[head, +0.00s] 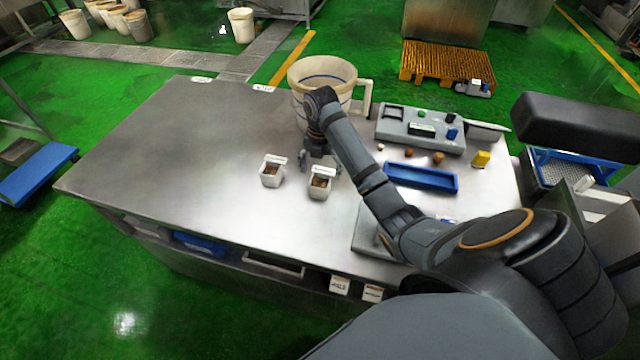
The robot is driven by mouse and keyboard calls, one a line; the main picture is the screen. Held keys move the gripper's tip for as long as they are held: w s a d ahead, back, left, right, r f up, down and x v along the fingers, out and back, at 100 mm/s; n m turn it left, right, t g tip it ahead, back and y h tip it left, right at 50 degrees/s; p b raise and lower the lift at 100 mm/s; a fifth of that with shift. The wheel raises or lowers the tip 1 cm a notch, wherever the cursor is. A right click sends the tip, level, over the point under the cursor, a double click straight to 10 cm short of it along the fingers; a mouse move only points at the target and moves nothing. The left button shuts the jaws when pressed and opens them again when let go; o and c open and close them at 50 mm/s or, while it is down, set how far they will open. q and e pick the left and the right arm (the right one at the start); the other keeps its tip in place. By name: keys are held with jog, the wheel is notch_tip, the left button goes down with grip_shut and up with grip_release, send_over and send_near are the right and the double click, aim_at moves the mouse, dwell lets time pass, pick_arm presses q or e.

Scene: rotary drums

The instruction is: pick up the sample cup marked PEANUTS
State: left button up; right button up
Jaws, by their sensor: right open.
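Two small white sample cups with brown contents stand upright on the steel table (160,150). The left cup (271,174) and the right cup (319,188) each carry a white label at the back rim. The lettering is too small to read, so I cannot tell which is marked PEANUTS. My right gripper (318,160) points down just behind and above the right cup, with its fingers apart and nothing seen between them. I cannot tell whether a finger touches the cup. My left gripper is not in view.
A large cream jug (322,75) stands right behind my right gripper. To the right are a blue tray (421,177), a grey panel device (420,130), a yellow item (481,159) and several small brown pieces. The left half of the table is clear.

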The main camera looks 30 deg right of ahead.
aim_at(320, 181)
jog(key=f+b, duration=0.2)
jog(key=shift+s+a+f+b, duration=0.2)
jog(key=shift+f+b, duration=0.1)
jog(key=shift+f, duration=0.1)
notch_tip(320, 181, down, 2)
jog(key=shift+w+f, duration=0.1)
jog(key=shift+w, duration=0.05)
jog(key=c, duration=0.3)
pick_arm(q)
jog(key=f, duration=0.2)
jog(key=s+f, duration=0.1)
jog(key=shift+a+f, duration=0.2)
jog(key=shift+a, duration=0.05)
pick_arm(e)
jog(key=c, duration=1.1)
